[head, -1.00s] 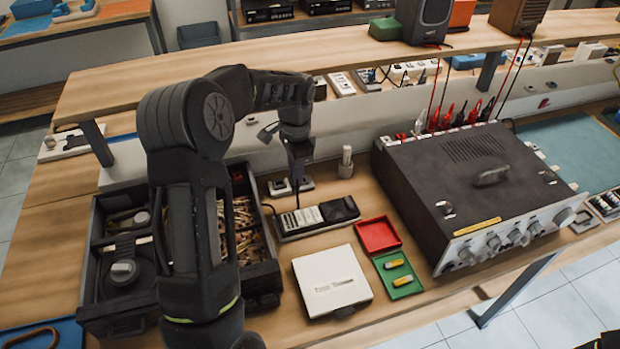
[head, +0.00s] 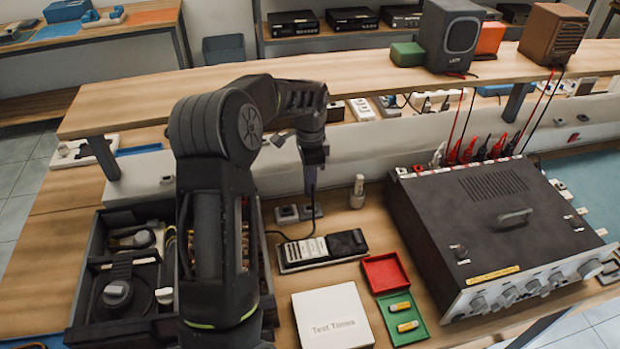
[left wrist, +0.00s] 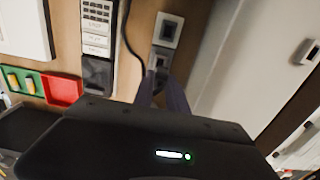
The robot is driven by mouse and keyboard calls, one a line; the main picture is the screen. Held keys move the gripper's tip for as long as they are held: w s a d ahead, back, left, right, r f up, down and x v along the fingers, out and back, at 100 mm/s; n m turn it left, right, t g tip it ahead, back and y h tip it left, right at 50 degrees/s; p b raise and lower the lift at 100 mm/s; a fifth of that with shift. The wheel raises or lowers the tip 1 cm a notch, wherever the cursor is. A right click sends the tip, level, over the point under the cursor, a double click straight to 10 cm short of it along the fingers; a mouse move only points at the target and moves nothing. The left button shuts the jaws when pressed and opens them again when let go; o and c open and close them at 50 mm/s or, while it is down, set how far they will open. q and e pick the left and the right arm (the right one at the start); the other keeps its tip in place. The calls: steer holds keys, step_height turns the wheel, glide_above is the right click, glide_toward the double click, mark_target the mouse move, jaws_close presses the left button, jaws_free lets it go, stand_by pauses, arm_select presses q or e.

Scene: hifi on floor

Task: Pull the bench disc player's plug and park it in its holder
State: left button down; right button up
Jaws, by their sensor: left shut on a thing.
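My left gripper (head: 311,190) points down at a pair of small grey sockets (head: 287,213) on the bench. In the left wrist view its dark fingers (left wrist: 162,92) are shut at the nearer socket, on what looks like a small grey plug (left wrist: 156,64). A black cable (left wrist: 127,38) runs up to that spot. The plug is mostly hidden by the fingers, and I cannot tell whether it is still seated. A pale upright post (head: 357,190) stands right of the sockets; I cannot tell whether it is the holder. My right gripper is out of view.
A labelled strip with a black end (head: 320,250) lies in front of the sockets. A white "Test Tones" case (head: 332,318), a red tray (head: 385,270) and a green tray (head: 419,330) are nearer. A large dark instrument (head: 490,230) stands right; a compartment box (head: 85,270) is left.

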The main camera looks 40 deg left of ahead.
mark_target(310, 195)
arm_select(q)
steer(key=shift+f+b, duration=1.15)
steer(key=shift+f, duration=0.85)
steer(key=shift+f+b, duration=0.6)
steer(key=shift+f, duration=0.35)
stand_by(0.6)
steer(key=c, duration=1.3)
jaws_free()
steer(key=shift+o, duration=0.2)
steer(key=shift+r+p, duration=0.3)
steer(key=shift+r, duration=0.1)
step_height(310, 195, up, 7)
steer(key=p, duration=0.4)
steer(key=shift+p, duration=0.35)
